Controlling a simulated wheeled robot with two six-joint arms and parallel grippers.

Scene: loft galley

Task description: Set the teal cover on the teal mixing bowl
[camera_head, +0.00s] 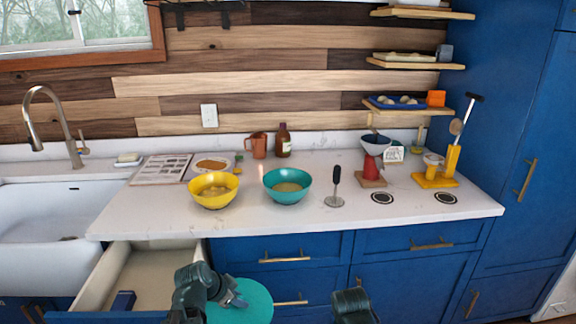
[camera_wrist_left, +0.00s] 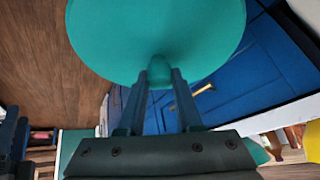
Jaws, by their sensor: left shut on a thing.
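The teal mixing bowl (camera_head: 288,196) stands upright and uncovered on the white counter, with something yellowish inside. The teal cover (camera_head: 255,300) is a round disc, held low in front of the cabinets and below the counter's edge, apart from the bowl. My left gripper (camera_head: 238,300) is shut on the cover's knob. In the left wrist view the cover (camera_wrist_left: 155,35) fills the top, its knob between the two fingers (camera_wrist_left: 160,80). Of my right arm only a dark part shows at the bottom of the head view; its fingers are not seen.
A yellow bowl (camera_head: 214,201) stands left of the teal one, and a black-handled masher (camera_head: 336,188) stands right. An open drawer (camera_head: 105,275) juts out below the counter (camera_head: 250,224) at left. A brown bottle (camera_head: 283,142) and a copper jug (camera_head: 259,147) stand behind.

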